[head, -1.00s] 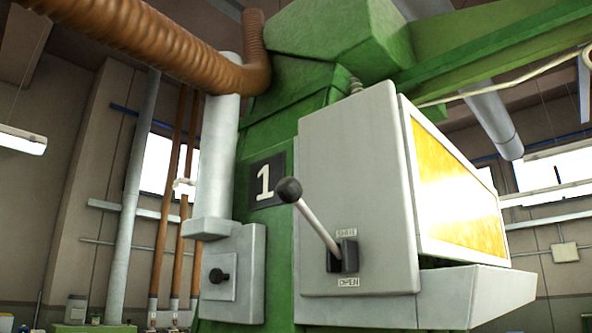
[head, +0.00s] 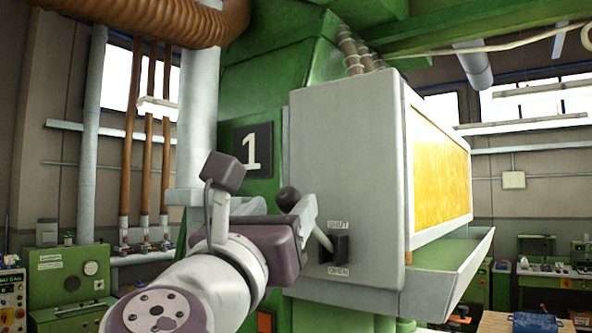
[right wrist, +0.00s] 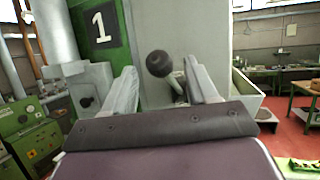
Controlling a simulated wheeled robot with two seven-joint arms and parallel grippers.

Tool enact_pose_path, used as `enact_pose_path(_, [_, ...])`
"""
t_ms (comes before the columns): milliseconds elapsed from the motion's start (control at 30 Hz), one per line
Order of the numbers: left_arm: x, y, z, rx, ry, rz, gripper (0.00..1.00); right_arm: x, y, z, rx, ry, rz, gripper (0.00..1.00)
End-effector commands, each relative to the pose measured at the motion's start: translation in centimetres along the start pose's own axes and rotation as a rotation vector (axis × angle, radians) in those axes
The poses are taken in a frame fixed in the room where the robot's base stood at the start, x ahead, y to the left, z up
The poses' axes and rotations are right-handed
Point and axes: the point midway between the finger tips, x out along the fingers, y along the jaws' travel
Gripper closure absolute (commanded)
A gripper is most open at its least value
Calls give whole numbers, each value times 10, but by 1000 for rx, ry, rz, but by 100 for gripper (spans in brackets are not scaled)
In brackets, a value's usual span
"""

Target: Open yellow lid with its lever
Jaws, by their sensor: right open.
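The lever (head: 321,238) has a dark ball knob (head: 288,199) and a pale rod. It leans up and left from a black slot on the machine's grey side panel, between the labels SHUT above and OPEN below. The yellow lid (head: 440,179) is a panel on the machine's front right, above a grey trough. My right gripper (head: 293,212) is open at the lever. In the right wrist view the knob (right wrist: 159,63) shows between the two fingers of my right gripper (right wrist: 162,85), with a gap on both sides. My left gripper is out of view.
The green machine bears a number 1 plate (head: 253,149). The grey trough (head: 450,275) juts out below the lid. A grey box with a dark knob (right wrist: 87,102) stands left of the lever. Green cabinets (head: 67,277) stand at the far left, workbenches at the right.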

Motion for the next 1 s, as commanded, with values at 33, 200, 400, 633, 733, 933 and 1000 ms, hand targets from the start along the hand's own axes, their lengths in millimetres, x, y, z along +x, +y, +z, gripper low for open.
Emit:
enact_pose_path(33, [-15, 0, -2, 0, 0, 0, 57, 15, -1, 8, -3, 1, -3, 42])
enact_pose_path(200, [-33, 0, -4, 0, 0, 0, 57, 46, 0, 5, -5, 1, -1, 42])
enact_pose_path(400, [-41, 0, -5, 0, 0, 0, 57, 62, 1, 2, -3, -1, 2, 42])
enact_pose_path(633, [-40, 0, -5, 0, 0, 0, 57, 63, 1, 0, -3, -1, 2, 42])
enact_pose_path(733, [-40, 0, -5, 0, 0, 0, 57, 63, 1, 0, -3, -1, 2, 55])
enact_pose_path(933, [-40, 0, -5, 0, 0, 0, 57, 63, 1, 0, -3, -2, 2, 100])
enact_pose_path(1000, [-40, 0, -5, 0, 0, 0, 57, 63, 1, 0, -3, -3, 2, 100])
